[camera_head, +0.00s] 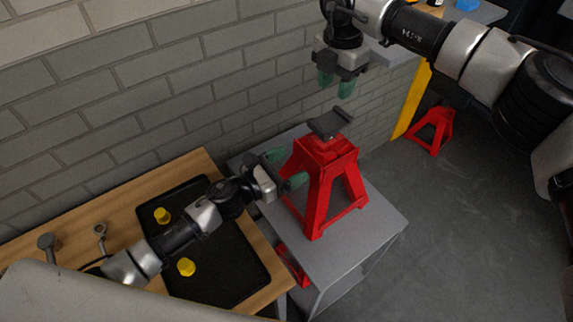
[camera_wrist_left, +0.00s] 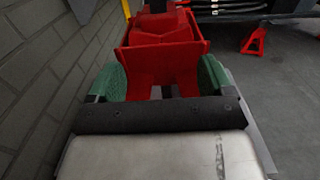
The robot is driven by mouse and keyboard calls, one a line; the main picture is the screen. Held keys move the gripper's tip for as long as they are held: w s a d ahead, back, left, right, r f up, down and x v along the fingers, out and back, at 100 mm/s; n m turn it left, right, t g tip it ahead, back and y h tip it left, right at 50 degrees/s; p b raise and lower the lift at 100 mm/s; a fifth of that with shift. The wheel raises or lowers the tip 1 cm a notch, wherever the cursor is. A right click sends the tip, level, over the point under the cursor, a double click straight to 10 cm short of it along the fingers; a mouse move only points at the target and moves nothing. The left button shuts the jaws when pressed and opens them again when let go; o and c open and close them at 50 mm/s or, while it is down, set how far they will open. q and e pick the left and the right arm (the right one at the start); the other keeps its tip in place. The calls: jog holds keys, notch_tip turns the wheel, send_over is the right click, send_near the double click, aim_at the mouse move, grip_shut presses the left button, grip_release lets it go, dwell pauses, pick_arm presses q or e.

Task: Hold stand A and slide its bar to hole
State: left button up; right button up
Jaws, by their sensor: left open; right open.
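A red jack stand (camera_head: 318,185) stands upright on a grey cart. A dark saddle (camera_head: 331,122) tops its bar. My left gripper (camera_head: 287,167) is open at the left side of the stand, with green fingertips on either side of its upper part. In the left wrist view, the stand (camera_wrist_left: 165,65) lies ahead between the open green fingers (camera_wrist_left: 160,80); I cannot tell whether they touch it. My right gripper (camera_head: 336,84) is open and empty, pointing down above the saddle and apart from it. The hole in the stand cannot be made out.
The grey cart (camera_head: 375,235) has a lower shelf with a red part (camera_head: 292,266). A wooden bench (camera_head: 55,215) at left holds a black tray (camera_head: 236,262) with yellow pieces (camera_head: 186,267). A second red stand (camera_head: 433,130) is on the floor. A brick wall (camera_head: 180,80) runs behind.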

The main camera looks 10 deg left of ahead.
aim_at(315, 151)
pick_arm(q)
jog(key=x, duration=1)
jog(key=shift+d, duration=0.15)
grip_shut()
pick_arm(e)
jog(key=shift+o, duration=0.9)
jog(key=o, duration=0.7)
jog(key=shift+s+a+f+m, duration=0.45)
jog(key=shift+f+m, duration=0.1)
jog(key=shift+m, duration=0.05)
jog(key=shift+f, duration=0.5)
notch_tip(315, 151, down, 11)
jog(key=shift+f, duration=0.1)
